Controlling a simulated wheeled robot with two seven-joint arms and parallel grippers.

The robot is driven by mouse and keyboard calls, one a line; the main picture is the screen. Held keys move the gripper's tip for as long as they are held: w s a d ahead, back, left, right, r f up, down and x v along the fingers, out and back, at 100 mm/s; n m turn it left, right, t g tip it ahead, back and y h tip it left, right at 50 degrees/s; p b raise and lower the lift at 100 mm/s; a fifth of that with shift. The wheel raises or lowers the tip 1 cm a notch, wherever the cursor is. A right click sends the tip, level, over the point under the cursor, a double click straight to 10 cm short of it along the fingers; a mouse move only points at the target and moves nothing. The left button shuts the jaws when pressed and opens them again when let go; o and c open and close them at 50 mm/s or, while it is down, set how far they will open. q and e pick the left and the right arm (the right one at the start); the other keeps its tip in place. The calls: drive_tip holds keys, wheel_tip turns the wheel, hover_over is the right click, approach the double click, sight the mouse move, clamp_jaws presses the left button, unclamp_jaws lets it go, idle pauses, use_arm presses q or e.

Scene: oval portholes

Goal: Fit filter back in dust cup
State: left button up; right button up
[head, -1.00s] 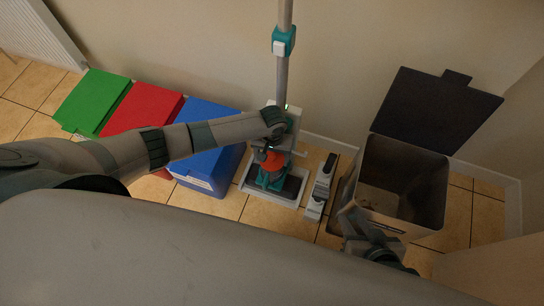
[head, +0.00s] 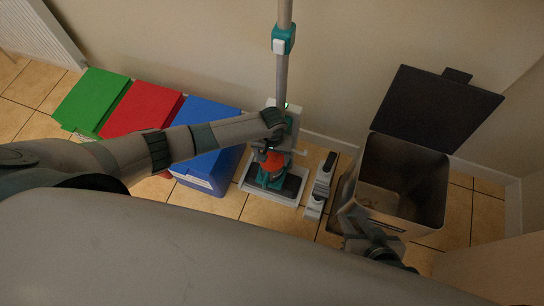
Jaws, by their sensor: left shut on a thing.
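My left gripper (head: 268,148) reaches in from the left over the vacuum station and points down. It is shut on a small orange-red piece (head: 272,162), which looks like the filter; the fingers are mostly hidden by my wrist. The piece is directly above a teal part (head: 266,181), which may be the dust cup, on the pale station base (head: 277,194). I cannot tell whether the two touch or whether the piece is inside. My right gripper (head: 353,219) is low by the bin's front left side, and its fingers are unclear.
An upright pole (head: 282,85) with a teal clip rises behind. Green (head: 92,101), red (head: 146,108) and blue (head: 208,125) boxes stand left. Grey attachments (head: 321,185) are right of the base. An open bin (head: 436,188) with a raised dark lid (head: 436,108) stands right.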

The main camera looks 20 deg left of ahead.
sight(272, 156)
use_arm(q)
drive_tip(key=shift+f+p, duration=0.1)
drive_tip(key=shift+p, duration=0.25)
use_arm(e)
drive_tip(key=shift+r, duration=0.35)
idle(0.5)
use_arm(q)
drive_tip(key=o, duration=1.1)
use_arm(e)
drive_tip(key=shift+f, duration=0.1)
use_arm(q)
drive_tip(key=shift+r+p, duration=0.3)
drive_tip(key=shift+r, duration=0.3)
wheel_tip(272, 156, up, 16)
drive_tip(key=p, duration=0.3)
drive_tip(key=shift+r+p, duration=0.1)
drive_tip(key=shift+p, duration=0.25)
use_arm(e)
drive_tip(key=s+d+f+g+h, duration=0.2)
drive_tip(key=s+d+g, duration=0.2)
drive_tip(key=d, duration=0.3)
drive_tip(key=shift+s+h, duration=0.3)
drive_tip(key=shift+h, duration=0.1)
